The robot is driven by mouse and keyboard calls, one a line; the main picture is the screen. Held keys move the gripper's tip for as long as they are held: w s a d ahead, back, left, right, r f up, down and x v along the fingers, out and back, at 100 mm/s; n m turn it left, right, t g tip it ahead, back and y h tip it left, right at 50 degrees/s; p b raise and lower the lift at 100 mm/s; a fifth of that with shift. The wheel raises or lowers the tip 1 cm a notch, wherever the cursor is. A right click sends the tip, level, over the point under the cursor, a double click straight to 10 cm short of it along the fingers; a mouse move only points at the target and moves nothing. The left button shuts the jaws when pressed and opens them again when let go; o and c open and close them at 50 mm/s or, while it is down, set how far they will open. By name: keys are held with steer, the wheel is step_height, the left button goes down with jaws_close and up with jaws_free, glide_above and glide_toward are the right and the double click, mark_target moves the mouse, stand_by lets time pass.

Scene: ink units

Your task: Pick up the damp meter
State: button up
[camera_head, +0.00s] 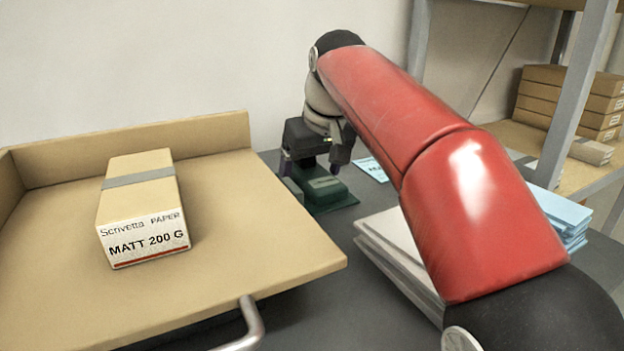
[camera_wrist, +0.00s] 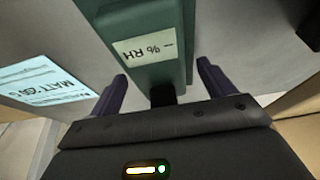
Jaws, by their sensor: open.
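The damp meter is a dark green device (camera_head: 331,197) on the grey table beside the tray, partly hidden by my gripper. In the wrist view its green body (camera_wrist: 150,22) bears a pale label reading "% RH". My gripper (camera_head: 311,167) is over the meter, pointing down. In the wrist view my gripper (camera_wrist: 162,72) is open, with one dark purple finger on each side of the meter's narrower end. A gap shows on both sides, so the fingers do not visibly touch it.
A wooden tray (camera_head: 240,225) with a metal handle stands to the left, holding a Scrivetta paper pack (camera_head: 140,205). A light blue card (camera_head: 372,170) lies just right of the meter. Paper stacks (camera_head: 385,240) lie nearer, and shelves (camera_head: 570,160) stand at the right.

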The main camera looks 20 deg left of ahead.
steer(key=c, duration=1.2)
steer(key=shift+r, duration=0.1)
